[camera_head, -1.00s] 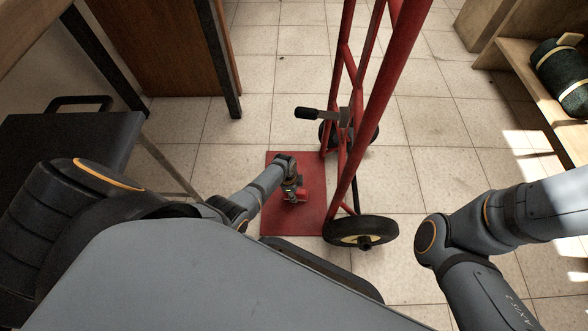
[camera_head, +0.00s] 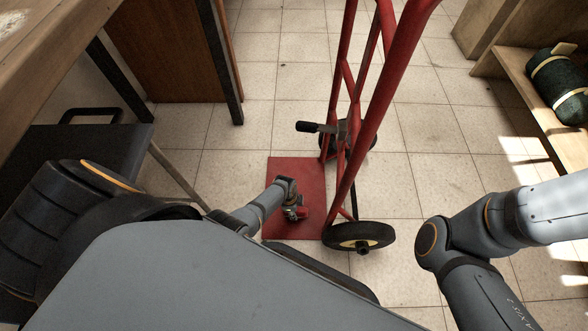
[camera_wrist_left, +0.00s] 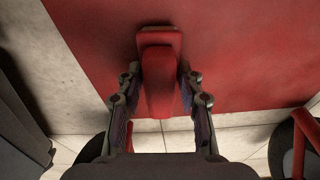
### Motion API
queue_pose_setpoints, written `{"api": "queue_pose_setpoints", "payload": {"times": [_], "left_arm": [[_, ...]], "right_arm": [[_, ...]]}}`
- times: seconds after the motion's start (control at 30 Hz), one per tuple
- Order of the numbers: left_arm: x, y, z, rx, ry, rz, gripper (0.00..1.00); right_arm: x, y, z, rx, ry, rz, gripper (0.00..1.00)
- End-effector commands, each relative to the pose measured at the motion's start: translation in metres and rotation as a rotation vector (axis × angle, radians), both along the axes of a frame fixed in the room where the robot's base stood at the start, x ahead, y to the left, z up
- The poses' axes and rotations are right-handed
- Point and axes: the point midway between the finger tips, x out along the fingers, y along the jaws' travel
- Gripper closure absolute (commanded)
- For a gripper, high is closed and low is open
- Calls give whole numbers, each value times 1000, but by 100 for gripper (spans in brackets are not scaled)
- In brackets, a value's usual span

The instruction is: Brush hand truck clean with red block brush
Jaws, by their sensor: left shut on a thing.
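The red hand truck (camera_head: 375,115) stands upright on the tiled floor, its flat red toe plate (camera_head: 288,172) low on the floor to the left of its wheels. My left gripper (camera_head: 295,212) is over the near part of the plate, shut on the red block brush (camera_head: 303,213). In the left wrist view the brush (camera_wrist_left: 159,80) sits between the fingers, over the red plate (camera_wrist_left: 245,50). Whether its bristles touch the plate is hidden. My right arm shows at the right, but its gripper is out of view.
A black wheel (camera_head: 358,236) of the truck is right of my left gripper. A dark chair (camera_head: 75,150) and a wooden table (camera_head: 40,45) stand at the left. A wooden bench (camera_head: 540,85) with a dark green roll (camera_head: 562,85) is at the right.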

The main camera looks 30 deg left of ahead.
Motion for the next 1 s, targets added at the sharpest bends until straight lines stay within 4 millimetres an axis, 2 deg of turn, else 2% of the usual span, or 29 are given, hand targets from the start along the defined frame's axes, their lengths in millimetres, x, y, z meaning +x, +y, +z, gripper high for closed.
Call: {"api": "queue_pose_setpoints", "payload": {"times": [0.17,0.43,0.67,1.0], "left_arm": [[5,4,-2,3,-2,-1,93],[29,15,-1,3,-2,0,93],[33,17,1,2,-1,0,93],[60,30,-2,2,-2,0,93]], "right_arm": [[0,0,-4,0,0,0,43],[0,0,-16,0,0,0,43],[0,0,-17,0,0,0,43],[0,0,-37,0,0,0,43]]}}
